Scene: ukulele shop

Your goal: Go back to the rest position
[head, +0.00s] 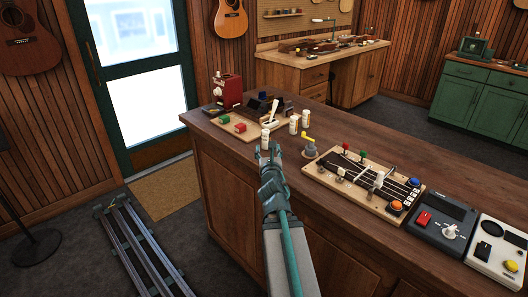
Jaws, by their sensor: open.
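My gripper (269,153) is at the front edge of the wooden counter, pointing away from the camera, with its fingers apart. A small white bottle (265,139) with an orange label stands just beyond the fingertips. I cannot tell whether the fingers touch it. Two more such bottles, one (293,124) and another (305,118), stand to the right and farther back. My arm runs from the gripper down to the bottom of the picture and hides part of the counter front.
The counter (345,133) carries a board with colored blocks (240,124), a yellow-handled device (309,146), a fretted board with buttons (365,184) and a grey console (440,220). A rail (140,250) lies on the floor at left. A workbench (310,70) stands behind.

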